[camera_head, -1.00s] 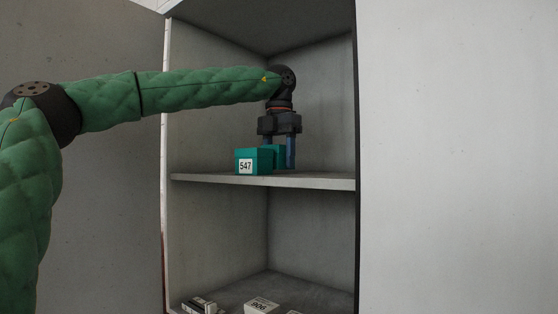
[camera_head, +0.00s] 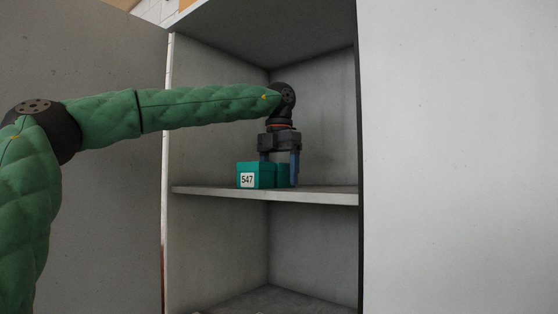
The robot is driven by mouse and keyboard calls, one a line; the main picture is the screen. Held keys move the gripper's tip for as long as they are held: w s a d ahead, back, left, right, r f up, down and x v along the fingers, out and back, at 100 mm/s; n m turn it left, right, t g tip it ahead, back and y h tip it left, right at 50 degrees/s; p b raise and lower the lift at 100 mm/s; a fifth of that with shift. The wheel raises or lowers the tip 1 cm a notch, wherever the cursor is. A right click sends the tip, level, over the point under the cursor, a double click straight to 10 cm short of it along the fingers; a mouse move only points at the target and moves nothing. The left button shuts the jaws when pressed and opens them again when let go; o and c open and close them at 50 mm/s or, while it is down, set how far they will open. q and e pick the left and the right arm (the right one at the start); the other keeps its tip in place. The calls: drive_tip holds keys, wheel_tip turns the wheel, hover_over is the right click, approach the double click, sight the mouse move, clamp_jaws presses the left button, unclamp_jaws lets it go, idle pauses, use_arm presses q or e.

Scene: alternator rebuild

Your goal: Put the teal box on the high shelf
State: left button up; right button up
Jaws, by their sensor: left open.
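The teal box (camera_head: 257,176), with a white label reading 547, sits upright on the high shelf (camera_head: 205,191) of the grey cabinet. A further teal part (camera_head: 282,176) shows just to its right; I cannot tell if it is the same box. My left gripper (camera_head: 280,172) points down over the shelf with its blue fingers open. The right finger stands beside the teal part. The left finger is partly hidden behind the labelled box, so contact is unclear. My right gripper is not in view.
The cabinet's side wall (camera_head: 312,100) and ceiling (camera_head: 265,35) enclose the shelf space. Shelf room is free to the left and right of the box. A lower compartment (camera_head: 230,245) lies below. A pale panel (camera_head: 460,150) fills the right.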

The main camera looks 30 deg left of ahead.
use_arm(q)
wheel_tip(320, 180, up, 7)
drive_tip(key=b, duration=0.4)
wheel_tip(320, 180, up, 4)
drive_tip(key=shift+w+f+b, duration=0.1)
drive_tip(key=shift+f+b, duration=0.1)
drive_tip(key=shift+b, duration=0.25)
drive_tip(key=shift+r, duration=0.75)
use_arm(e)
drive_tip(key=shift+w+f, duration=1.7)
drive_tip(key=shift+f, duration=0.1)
